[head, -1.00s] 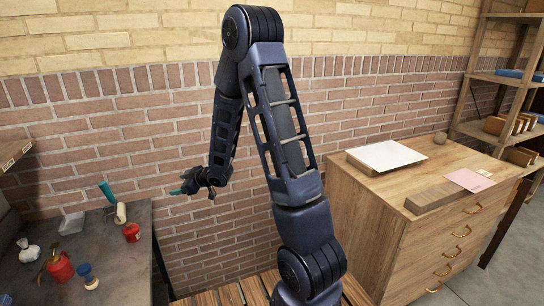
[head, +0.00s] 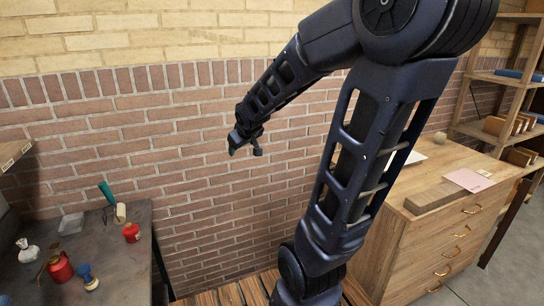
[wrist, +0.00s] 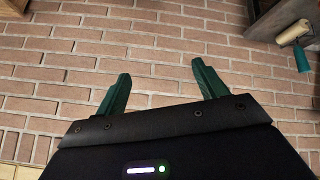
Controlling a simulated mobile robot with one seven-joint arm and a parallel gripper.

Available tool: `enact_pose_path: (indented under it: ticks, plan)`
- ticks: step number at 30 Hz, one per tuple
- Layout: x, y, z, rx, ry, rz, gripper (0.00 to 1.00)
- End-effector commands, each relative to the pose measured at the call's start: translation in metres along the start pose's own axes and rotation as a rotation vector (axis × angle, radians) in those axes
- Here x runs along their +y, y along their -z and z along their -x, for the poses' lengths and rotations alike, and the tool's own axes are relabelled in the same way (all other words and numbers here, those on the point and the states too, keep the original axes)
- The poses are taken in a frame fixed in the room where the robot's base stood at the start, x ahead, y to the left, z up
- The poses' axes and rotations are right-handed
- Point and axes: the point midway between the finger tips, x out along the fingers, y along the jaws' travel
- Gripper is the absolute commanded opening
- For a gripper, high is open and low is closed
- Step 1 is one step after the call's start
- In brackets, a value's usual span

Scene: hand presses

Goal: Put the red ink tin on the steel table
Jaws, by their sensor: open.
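A small red tin (head: 131,232), which looks like the red ink tin, stands on the dark grey table at the left, near its right edge. This table (head: 118,270) looks like the steel table. My gripper (head: 246,151) is in the air in front of the brick wall, to the right of the tin and apart from it. In the wrist view my gripper (wrist: 162,86) has its two green fingers spread, with only brick wall between them. The tin does not show in the wrist view.
A teal-handled roller (head: 119,211), a red oil can (head: 60,268), a blue-knobbed tool (head: 88,278), a white bottle (head: 27,250) and a clear tray (head: 71,224) share the table. The roller also shows in the wrist view (wrist: 292,33). A wooden drawer cabinet (head: 440,235) stands right.

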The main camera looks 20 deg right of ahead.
Motion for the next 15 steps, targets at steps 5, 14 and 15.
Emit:
enact_pose_path:
  ticks: [5,14,15]
  plan:
    - [0.011,-0.034,0.051,-0.090,-0.013,-0.112,0.71]
    - [0.002,-0.095,0.128,-0.237,0.026,-0.279,0.71]
    - [-0.001,-0.101,0.135,-0.252,0.034,-0.295,0.71]
